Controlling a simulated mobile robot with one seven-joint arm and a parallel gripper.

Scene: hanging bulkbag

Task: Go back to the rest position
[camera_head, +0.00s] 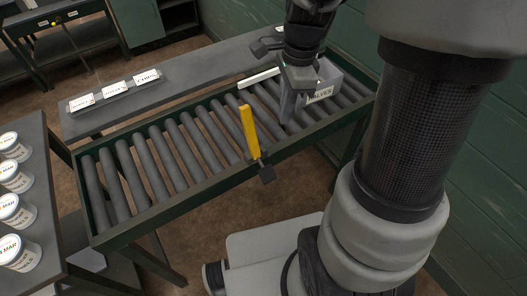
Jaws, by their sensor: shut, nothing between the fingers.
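My gripper (286,108) hangs from my arm at the upper middle, over the right part of the roller conveyor (172,148). Its fingers point down and are shut, with nothing seen between them. It is just left of a grey bin (322,92) with a label that seems to read "VALVES". My arm covers part of the bin and the wall behind. Whether the fingertips touch the rollers I cannot tell.
A yellow upright bar (250,131) stands at the conveyor's front edge. A grey shelf (190,72) behind holds several labelled white blocks (114,88). Several labelled white jars (14,210) stand on a table at left. A green wall (484,180) is at right.

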